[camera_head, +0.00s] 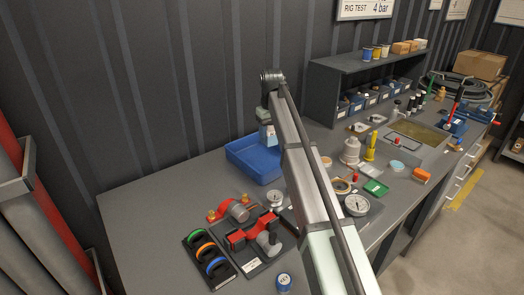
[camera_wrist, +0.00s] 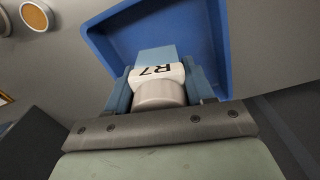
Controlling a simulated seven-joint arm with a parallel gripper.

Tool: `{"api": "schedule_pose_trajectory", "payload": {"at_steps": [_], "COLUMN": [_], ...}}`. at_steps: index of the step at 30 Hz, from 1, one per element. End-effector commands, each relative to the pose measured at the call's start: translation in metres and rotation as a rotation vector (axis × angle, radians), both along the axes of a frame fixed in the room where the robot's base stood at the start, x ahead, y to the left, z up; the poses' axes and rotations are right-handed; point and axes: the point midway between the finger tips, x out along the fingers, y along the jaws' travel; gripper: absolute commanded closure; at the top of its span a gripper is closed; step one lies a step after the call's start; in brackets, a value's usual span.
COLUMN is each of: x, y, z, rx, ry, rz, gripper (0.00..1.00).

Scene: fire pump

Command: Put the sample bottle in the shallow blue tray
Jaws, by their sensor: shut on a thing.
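The sample bottle (camera_wrist: 158,84) is pale with a white label reading "R7" and a light cap facing the wrist camera. My gripper (camera_wrist: 160,88) is shut on it, with a blue finger on each side. The shallow blue tray (camera_wrist: 103,42) lies behind the bottle in the wrist view, and the bottle overlaps its inside. In the head view the blue tray (camera_head: 245,165) sits on the bench near the wall. My gripper (camera_head: 267,134) hangs over the tray's far right part there. The gap between bottle and tray floor is hard to tell.
A red valve assembly (camera_head: 252,232) and a rack of coloured rings (camera_head: 208,258) stand in front of the tray. A round gauge (camera_head: 356,205) and a white bottle (camera_head: 351,151) are right of my arm. The bench's left end is clear.

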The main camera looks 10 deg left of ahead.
Motion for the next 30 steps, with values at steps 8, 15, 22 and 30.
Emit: {"api": "schedule_pose_trajectory", "payload": {"at_steps": [8,15,22,30], "x": [0.000,-0.001,-0.001,-0.001], "y": [0.000,0.000,0.000,0.000], "z": [-0.001,-0.023,-0.058,-0.080], "rx": [-0.001,-0.001,-0.002,-0.001], "ry": [0.003,0.004,0.004,0.003], "rz": [0.157,0.173,0.171,0.170], "gripper": [0.82,0.82,0.82,0.82]}}
